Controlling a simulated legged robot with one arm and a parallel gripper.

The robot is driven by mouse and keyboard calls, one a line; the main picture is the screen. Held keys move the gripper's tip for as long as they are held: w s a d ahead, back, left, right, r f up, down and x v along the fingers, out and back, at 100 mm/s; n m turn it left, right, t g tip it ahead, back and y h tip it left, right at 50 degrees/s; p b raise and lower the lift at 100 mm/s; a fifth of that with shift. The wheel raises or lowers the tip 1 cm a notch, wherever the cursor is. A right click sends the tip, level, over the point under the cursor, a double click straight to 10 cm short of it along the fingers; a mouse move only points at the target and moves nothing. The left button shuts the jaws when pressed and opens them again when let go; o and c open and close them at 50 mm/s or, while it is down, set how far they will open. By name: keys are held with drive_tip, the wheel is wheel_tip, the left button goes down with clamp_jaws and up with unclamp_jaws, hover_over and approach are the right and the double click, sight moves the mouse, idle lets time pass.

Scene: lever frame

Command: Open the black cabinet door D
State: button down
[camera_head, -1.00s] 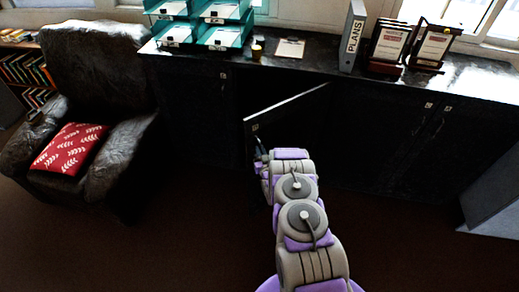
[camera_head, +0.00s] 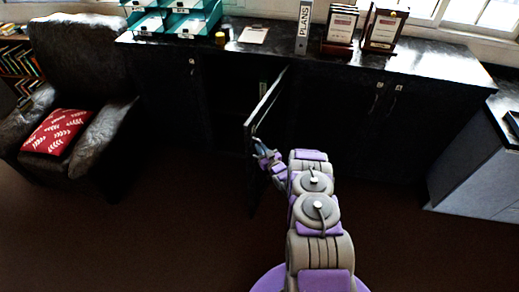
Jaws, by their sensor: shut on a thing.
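The black cabinet door D (camera_head: 262,108) stands swung out from the long black cabinet (camera_head: 330,112), its top edge running from the cabinet front toward me. Its letter is too small to read. My gripper (camera_head: 261,152) is at the door's near, free edge and is shut on it; the fingers are small and dark, so the exact grip point is hard to see. My arm reaches up from the bottom of the view and hides part of the cabinet front to the right of the door. The space behind the door is very dark.
A black armchair (camera_head: 85,65) with a red cushion (camera_head: 58,132) stands at the left. Teal trays (camera_head: 172,18), a clipboard (camera_head: 253,35), a binder (camera_head: 304,28) and plaques (camera_head: 384,27) sit on the cabinet top. A grey unit (camera_head: 470,165) stands at the right. The brown floor in front is clear.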

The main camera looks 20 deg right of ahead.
drive_tip(key=shift+w+d+r, duration=0.15)
drive_tip(key=shift+d+r, duration=0.25)
drive_tip(key=shift+d, duration=0.4)
drive_tip(key=c, duration=1.5)
unclamp_jaws()
drive_tip(key=shift+d+f, duration=0.1)
drive_tip(key=o, duration=0.3)
drive_tip(key=shift+d+f, duration=0.1)
drive_tip(key=shift+d, duration=0.1)
drive_tip(key=shift+o, duration=0.2)
drive_tip(key=shift+a+f, duration=0.15)
drive_tip(key=shift+a, duration=0.45)
drive_tip(key=s+d+p, duration=0.2)
drive_tip(key=s, duration=1.5)
drive_tip(key=shift+d+f, duration=0.15)
